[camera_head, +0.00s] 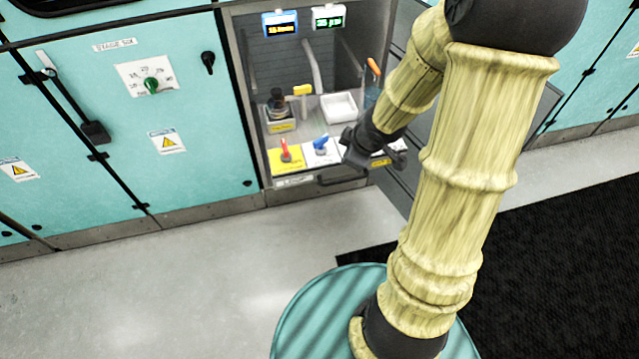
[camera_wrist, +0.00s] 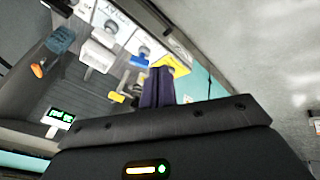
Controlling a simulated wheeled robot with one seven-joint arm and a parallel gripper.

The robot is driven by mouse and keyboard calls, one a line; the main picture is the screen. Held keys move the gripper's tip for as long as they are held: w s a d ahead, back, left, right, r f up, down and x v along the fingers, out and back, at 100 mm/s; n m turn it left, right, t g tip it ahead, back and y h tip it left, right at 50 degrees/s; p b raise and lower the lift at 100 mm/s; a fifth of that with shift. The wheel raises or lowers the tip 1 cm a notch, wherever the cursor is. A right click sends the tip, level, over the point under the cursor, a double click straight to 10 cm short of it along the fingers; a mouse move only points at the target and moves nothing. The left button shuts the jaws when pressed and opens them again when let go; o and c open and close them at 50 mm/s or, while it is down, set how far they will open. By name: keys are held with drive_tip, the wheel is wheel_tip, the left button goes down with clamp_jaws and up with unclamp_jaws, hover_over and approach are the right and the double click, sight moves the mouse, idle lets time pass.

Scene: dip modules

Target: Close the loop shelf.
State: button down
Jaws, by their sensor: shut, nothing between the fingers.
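The loop shelf appears to be the low shelf (camera_head: 322,160) in the open cabinet bay, with yellow and white panels along its front and a dark handle bar (camera_head: 342,180) below. A red lever (camera_head: 286,150) and a blue lever (camera_head: 320,143) stand on it. My gripper (camera_head: 352,152) is shut and empty, over the right part of the shelf front, partly hiding it. In the wrist view, the dark fingers (camera_wrist: 158,78) appear close to the shelf's front edge (camera_wrist: 178,62); contact cannot be told.
An open grey door (camera_head: 405,190) hangs right of the bay, partly behind my arm. Two small displays, blue (camera_head: 280,24) and white (camera_head: 328,17), sit at the bay's top. A white tray (camera_head: 339,107) sits inside. Grey floor (camera_head: 200,290) is clear; a black mat (camera_head: 560,260) lies right.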

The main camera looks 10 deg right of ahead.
wheel_tip(320, 180, down, 10)
drive_tip(key=w+a+n+y+b, duration=0.1)
drive_tip(key=n+y+b, duration=0.2)
drive_tip(key=n+b, duration=0.2)
drive_tip(key=shift+w+n+y+b, duration=0.2)
drive_tip(key=shift+n+y+b, duration=0.1)
drive_tip(key=shift+b, duration=0.5)
drive_tip(key=shift+a+f, duration=0.1)
drive_tip(key=shift+f, duration=0.05)
drive_tip(key=b, duration=0.6)
approach(311, 173)
wheel_tip(311, 173, down, 4)
drive_tip(key=a, duration=0.2)
drive_tip(key=shift+w+d+p, duration=0.15)
drive_tip(key=shift+w+p, duration=0.15)
drive_tip(key=shift+w, duration=0.65)
